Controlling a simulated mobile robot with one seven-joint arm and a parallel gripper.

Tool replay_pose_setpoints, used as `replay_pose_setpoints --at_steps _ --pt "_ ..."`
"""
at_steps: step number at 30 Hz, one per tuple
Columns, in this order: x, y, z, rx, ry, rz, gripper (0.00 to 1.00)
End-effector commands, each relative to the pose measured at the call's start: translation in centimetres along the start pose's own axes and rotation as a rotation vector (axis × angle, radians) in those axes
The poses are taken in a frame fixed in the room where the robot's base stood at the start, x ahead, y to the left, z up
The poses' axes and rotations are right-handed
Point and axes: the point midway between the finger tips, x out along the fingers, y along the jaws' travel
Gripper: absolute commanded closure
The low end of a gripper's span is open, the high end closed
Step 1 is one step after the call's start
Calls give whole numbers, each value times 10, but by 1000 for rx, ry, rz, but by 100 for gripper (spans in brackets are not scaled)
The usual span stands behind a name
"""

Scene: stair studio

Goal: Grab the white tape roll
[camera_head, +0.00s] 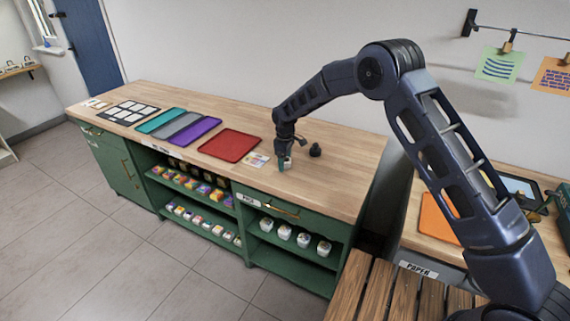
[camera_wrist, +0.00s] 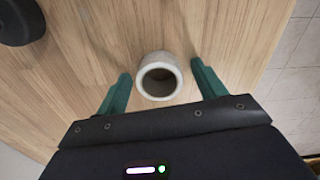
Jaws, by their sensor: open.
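The white tape roll (camera_wrist: 144,83) stands on the wooden countertop in the wrist view, its round hole facing the camera. My gripper (camera_wrist: 160,83) is open, with one green finger on each side of the roll. A gap shows between each finger and the roll. In the head view my gripper (camera_head: 284,164) is low over the counter near its front edge. The roll (camera_head: 288,159) is mostly hidden there by the gripper.
A black round object (camera_head: 315,150) stands on the counter right of my gripper. A small card (camera_head: 258,160) and a red tray (camera_head: 229,145) lie to the left, with purple, grey and teal trays beyond. The counter (camera_head: 335,185) is clear at right.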

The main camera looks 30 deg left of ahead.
Motion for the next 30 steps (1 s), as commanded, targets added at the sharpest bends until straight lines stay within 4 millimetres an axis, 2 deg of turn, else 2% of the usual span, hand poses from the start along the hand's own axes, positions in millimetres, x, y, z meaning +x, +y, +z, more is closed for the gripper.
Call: replay_pose_setpoints --at_steps 5,12,23,26,30 --pt "0 0 0 0 0 0 30" --pt "0 0 0 0 0 0 78" --pt "-6 1 0 0 1 1 78" --pt "-16 1 0 0 1 1 78" --pt "-43 1 0 0 3 2 78"
